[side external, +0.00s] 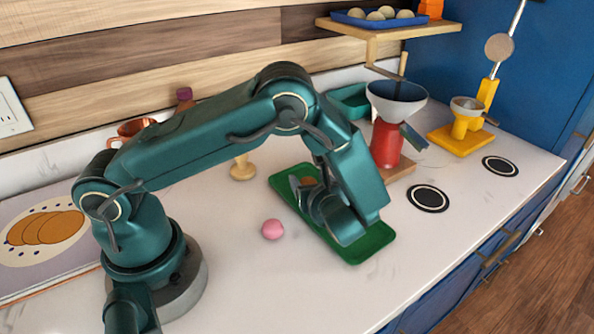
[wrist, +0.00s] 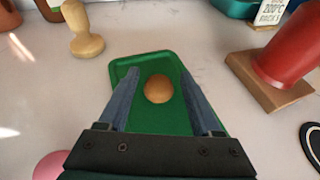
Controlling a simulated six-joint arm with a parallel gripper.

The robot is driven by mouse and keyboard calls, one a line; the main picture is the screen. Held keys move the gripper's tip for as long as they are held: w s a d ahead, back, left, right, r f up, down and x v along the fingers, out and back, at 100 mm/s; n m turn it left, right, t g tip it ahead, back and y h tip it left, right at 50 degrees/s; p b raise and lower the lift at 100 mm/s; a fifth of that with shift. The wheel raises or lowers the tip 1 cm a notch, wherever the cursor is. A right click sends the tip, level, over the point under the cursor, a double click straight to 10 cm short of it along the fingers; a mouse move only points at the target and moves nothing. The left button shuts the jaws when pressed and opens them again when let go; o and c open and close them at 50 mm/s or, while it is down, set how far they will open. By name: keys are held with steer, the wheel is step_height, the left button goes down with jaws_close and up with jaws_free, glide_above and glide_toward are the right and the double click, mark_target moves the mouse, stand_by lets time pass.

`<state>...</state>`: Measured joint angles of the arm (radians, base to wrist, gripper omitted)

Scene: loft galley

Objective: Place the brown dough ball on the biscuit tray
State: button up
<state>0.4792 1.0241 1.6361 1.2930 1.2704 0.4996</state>
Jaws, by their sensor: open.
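The brown dough ball (wrist: 158,89) lies on the green biscuit tray (wrist: 149,66) in the wrist view, near its far end and inside the rim. My gripper (wrist: 160,72) is open, with one finger on each side of the ball and gaps between ball and fingers. In the side view, the tray (side external: 351,252) lies flat on the counter, partly covered by my arm. The ball (side external: 308,181) shows only partly there, beside my gripper (side external: 298,187) at the tray's far end.
A pink ball (side external: 273,229) sits on the counter left of the tray. A wooden stamp (side external: 243,168) stands behind it. A red grinder with a funnel (side external: 386,144) stands right of the tray, and a yellow scale (side external: 463,130) is farther right. The front counter is clear.

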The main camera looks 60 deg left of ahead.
steer(key=v, duration=1.1)
steer(key=shift+d+r, duration=0.15)
steer(key=shift+d, duration=0.1)
steer(key=shift+s+d+r, duration=0.1)
steer(key=shift+r, duration=0.05)
steer(key=shift+s+r+n+g, duration=0.15)
steer(key=shift+r+n+g, duration=0.1)
steer(key=shift+n+g, duration=0.05)
steer(key=s+r+n+h, duration=0.4)
steer(key=s+n+h, duration=0.1)
steer(key=n, duration=0.5)
steer(key=s+a+r+n+t+h, duration=0.1)
steer(key=s+r+n+h, duration=0.4)
steer(key=n, duration=0.6)
steer(key=shift+s+a+n+h, duration=0.3)
steer(key=shift+s+h, duration=0.5)
steer(key=shift+h, duration=0.4)
